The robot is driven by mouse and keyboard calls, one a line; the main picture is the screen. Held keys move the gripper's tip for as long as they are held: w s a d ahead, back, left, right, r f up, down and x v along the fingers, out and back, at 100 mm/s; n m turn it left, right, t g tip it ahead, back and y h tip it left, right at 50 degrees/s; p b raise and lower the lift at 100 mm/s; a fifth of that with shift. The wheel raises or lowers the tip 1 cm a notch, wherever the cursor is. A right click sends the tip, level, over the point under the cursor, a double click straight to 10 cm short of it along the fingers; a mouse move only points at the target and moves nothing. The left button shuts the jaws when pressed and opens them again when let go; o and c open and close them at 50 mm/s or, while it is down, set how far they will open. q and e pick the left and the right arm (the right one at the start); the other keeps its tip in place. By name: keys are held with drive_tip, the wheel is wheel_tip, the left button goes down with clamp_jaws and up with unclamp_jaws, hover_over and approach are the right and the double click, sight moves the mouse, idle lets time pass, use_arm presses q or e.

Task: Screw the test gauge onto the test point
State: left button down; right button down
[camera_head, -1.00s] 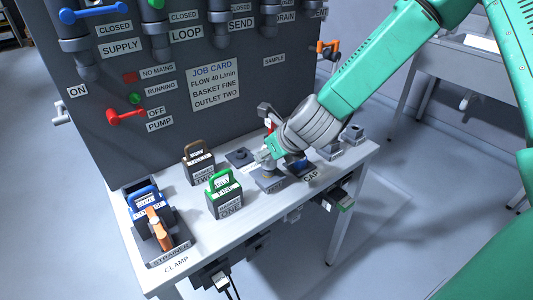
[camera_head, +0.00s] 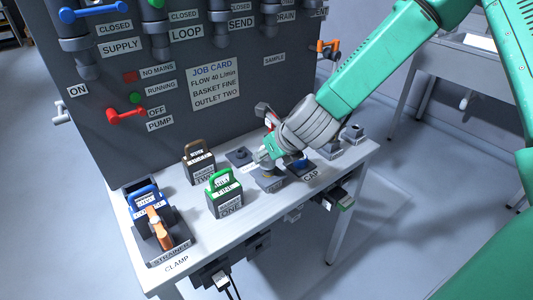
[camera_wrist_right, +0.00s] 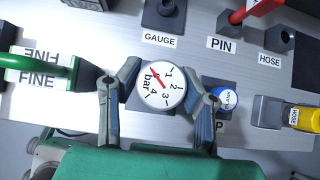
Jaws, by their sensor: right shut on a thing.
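My right gripper (camera_wrist_right: 162,80) is shut on the test gauge (camera_wrist_right: 160,92), a round white dial marked in bar with a red needle. One finger is on each side of the dial, which faces the wrist camera. In the head view my right gripper (camera_head: 265,156) is low over the bench's middle, above a grey block (camera_head: 268,184), and largely hides the gauge. The stand by the GAUGE label (camera_wrist_right: 164,12) shows no gauge on it. I cannot make out the test point for certain. My left gripper is not in view.
A blue blank cap (camera_wrist_right: 227,99) is close beside the right finger. Green-handled (camera_head: 224,196) and brown-handled (camera_head: 198,163) baskets stand left of the gripper. The clamp (camera_head: 158,228) is at the bench's left end. The panel (camera_head: 150,85) rises behind.

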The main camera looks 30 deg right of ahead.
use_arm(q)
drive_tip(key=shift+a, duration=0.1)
use_arm(e)
drive_tip(key=shift+a, duration=0.1)
drive_tip(key=shift+a+r, duration=0.15)
drive_tip(key=shift+a, duration=0.1)
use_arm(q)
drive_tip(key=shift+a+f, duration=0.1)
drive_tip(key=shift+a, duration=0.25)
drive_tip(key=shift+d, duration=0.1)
use_arm(e)
drive_tip(key=shift+d, duration=0.1)
drive_tip(key=shift+d+f, duration=0.35)
drive_tip(key=shift+f, duration=0.05)
use_arm(q)
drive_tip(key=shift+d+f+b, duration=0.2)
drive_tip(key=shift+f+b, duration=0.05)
drive_tip(key=shift+b, duration=0.1)
use_arm(e)
drive_tip(key=shift+a+f, duration=0.1)
drive_tip(key=shift+a, duration=0.05)
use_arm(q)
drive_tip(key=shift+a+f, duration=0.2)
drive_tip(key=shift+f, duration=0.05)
use_arm(e)
drive_tip(key=shift+a+f, duration=0.2)
